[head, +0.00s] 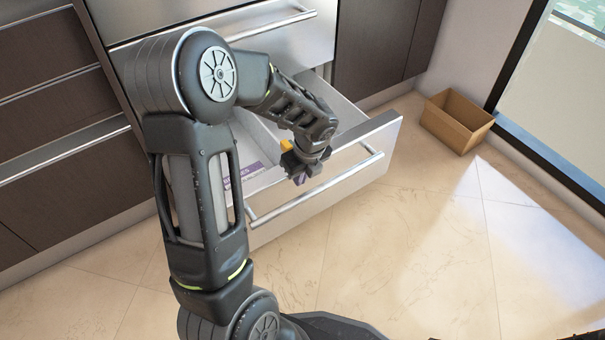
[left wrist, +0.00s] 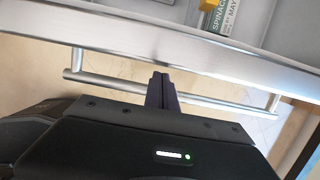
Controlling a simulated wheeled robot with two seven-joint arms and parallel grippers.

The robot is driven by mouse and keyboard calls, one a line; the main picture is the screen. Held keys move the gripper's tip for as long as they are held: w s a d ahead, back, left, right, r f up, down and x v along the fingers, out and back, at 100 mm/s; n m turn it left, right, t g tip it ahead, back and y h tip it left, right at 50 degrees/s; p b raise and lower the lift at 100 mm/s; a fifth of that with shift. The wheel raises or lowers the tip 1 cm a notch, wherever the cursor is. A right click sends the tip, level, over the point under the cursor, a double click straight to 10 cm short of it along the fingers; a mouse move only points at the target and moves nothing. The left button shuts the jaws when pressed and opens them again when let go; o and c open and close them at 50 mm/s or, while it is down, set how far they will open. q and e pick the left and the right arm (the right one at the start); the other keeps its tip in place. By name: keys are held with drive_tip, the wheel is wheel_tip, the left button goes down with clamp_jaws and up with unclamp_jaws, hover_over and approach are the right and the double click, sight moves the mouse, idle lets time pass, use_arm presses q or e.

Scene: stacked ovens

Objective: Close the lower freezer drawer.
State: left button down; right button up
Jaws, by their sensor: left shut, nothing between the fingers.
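The lower freezer drawer (head: 385,140) is pulled out from the steel front, with its inside showing in the head view. Its bar handle (head: 322,187) runs along the front face; the handle also shows in the left wrist view (left wrist: 215,102). My left gripper (head: 302,178) is shut and empty at the drawer's front, near the middle of the handle. In the left wrist view its fingers (left wrist: 161,85) are together and overlap the handle bar; I cannot tell whether they touch it. My arm hides part of the drawer. My right gripper is not in view.
Packaged food (left wrist: 222,18) lies inside the drawer. The upper drawer (head: 285,35) above is shut. A cardboard box (head: 455,122) stands on the floor at the right, near the glass door. The tiled floor (head: 400,240) before the drawer is clear.

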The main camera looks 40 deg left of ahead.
use_arm(q)
drive_tip(key=shift+x, duration=1)
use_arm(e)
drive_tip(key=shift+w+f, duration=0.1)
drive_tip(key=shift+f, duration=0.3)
use_arm(q)
drive_tip(key=shift+a+r, duration=0.1)
drive_tip(key=shift+a, duration=0.05)
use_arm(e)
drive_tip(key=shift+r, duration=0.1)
